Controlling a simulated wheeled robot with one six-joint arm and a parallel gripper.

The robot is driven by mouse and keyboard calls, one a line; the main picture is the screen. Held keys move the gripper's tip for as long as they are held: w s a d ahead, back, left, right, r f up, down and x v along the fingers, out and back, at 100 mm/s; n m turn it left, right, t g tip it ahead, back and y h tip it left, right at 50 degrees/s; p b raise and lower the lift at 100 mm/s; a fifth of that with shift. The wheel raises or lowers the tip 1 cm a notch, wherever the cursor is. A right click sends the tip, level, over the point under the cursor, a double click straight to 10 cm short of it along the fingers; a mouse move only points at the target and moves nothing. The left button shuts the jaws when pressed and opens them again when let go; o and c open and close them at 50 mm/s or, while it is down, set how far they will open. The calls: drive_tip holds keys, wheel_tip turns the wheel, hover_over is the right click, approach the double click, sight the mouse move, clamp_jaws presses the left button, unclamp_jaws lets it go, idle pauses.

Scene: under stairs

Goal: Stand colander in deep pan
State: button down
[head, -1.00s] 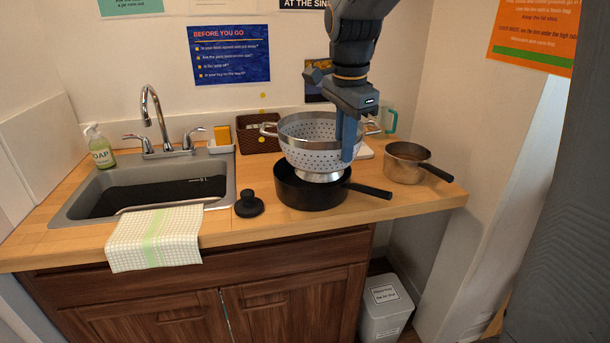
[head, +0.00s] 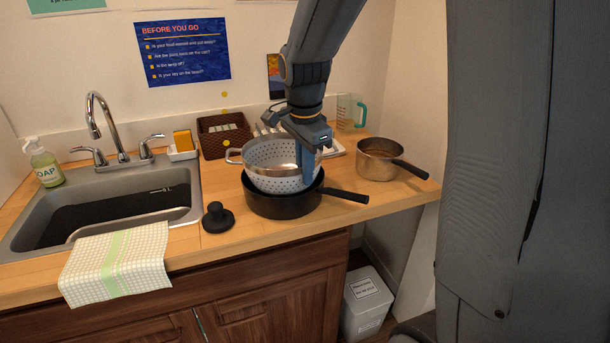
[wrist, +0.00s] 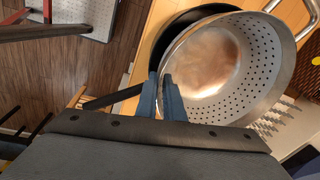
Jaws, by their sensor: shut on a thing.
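The colander (head: 258,158) is a light metal bowl with rows of holes and a loop handle at its left. It sits upright, its lower part inside the black deep pan (head: 285,205), whose handle points right. My gripper (head: 306,180) is shut on the colander's right rim. In the wrist view, my gripper (wrist: 165,90) pinches the near wall of the colander (wrist: 265,65), and the dark pan (wrist: 165,35) shows behind its rim. The colander's base is hidden inside the pan, so I cannot tell whether it touches the pan's bottom.
A steel saucepan (head: 378,165) stands right of the pan. A black knobbed lid or stopper (head: 217,217) lies to the left. A wicker basket (head: 223,145) and a measuring jug (head: 348,112) stand behind. The sink (head: 40,235) with a checked towel (head: 118,264) is at left.

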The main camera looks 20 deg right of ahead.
drive_tip(key=shift+f, duration=0.9)
drive_tip(key=c, duration=1.9)
unclamp_jaws()
drive_tip(key=shift+o, duration=0.2)
wheel_tip(320, 180, up, 12)
drive_tip(key=s+b, duration=0.2)
drive_tip(key=s+a+f+n, duration=0.1)
drive_tip(key=s+f+n, duration=0.6)
drive_tip(key=f, duration=0.3)
drive_tip(key=s+a+f+n, duration=0.2)
drive_tip(key=s+f+n, duration=0.5)
drive_tip(key=f, duration=0.3)
drive_tip(key=shift+n+g+y, duration=0.4)
drive_tip(key=shift+n, duration=0.3)
drive_tip(key=shift+r, duration=0.1)
